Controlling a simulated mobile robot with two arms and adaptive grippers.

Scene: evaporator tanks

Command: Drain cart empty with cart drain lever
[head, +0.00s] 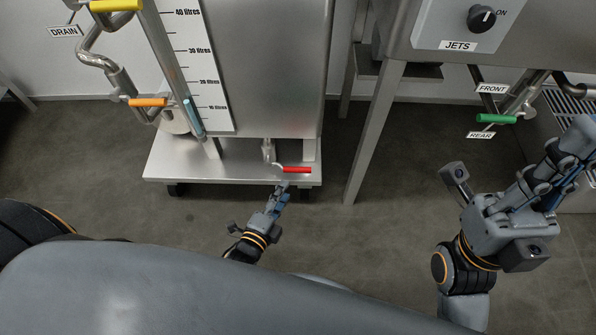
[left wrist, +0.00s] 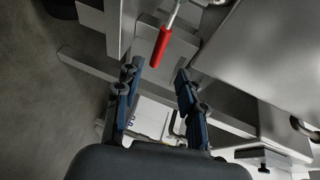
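The cart (head: 230,165) is a steel tank on a low wheeled platform with a litre scale on its front. Its drain lever has a red handle (head: 297,170) low at the tank's base, lying roughly level and pointing right. My left gripper (head: 280,190) is just in front of and below the red handle. In the left wrist view the fingers (left wrist: 155,95) are spread, with the red lever handle (left wrist: 161,46) beyond the tips, roughly between them and apart from both. My right gripper (head: 566,150) is at the right, away from the cart; whether its fingers are parted is unclear.
A light blue column (head: 193,117) shows beside the litre scale. An orange-handled lever (head: 148,102) and a yellow one (head: 116,5) are at upper left. A green lever (head: 496,119) sits between FRONT and REAR labels, below the JETS knob (head: 481,18). A steel leg (head: 374,130) stands right of the cart.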

